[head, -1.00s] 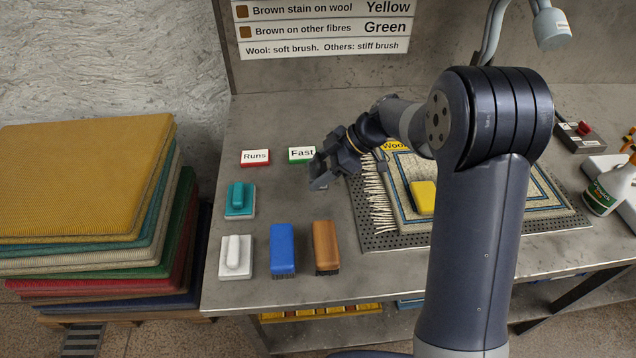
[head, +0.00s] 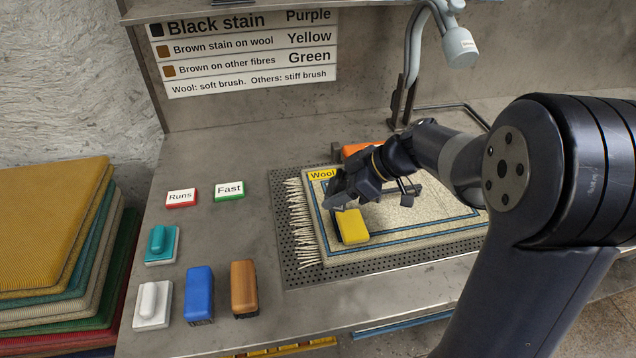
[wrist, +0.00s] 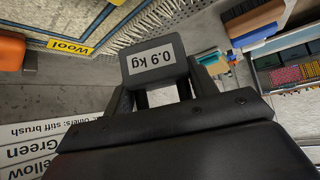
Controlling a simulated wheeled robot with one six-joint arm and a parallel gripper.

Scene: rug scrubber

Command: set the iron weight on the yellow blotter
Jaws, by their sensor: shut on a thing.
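The iron weight (wrist: 153,60) is a dark block with a white "0.9 kg" label, held between the fingers of my gripper (wrist: 155,88) in the wrist view. In the head view my gripper (head: 345,193) is over the left part of the rug, and the dark weight is hard to tell from the fingers. The yellow blotter (head: 353,227) lies on the cream rug (head: 420,208), just below the gripper in the picture. I cannot tell the height of the weight above the rug. The blotter does not show clearly in the wrist view.
The rug lies on a perforated plate (head: 300,273). A yellow "Wool" tag (head: 322,174) is at its corner. "Runs" (head: 181,197) and "Fast" (head: 229,190) cards, several brushes and an orange object (head: 357,149) are on the bench. A lamp (head: 459,46) hangs behind. The bench's back left is clear.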

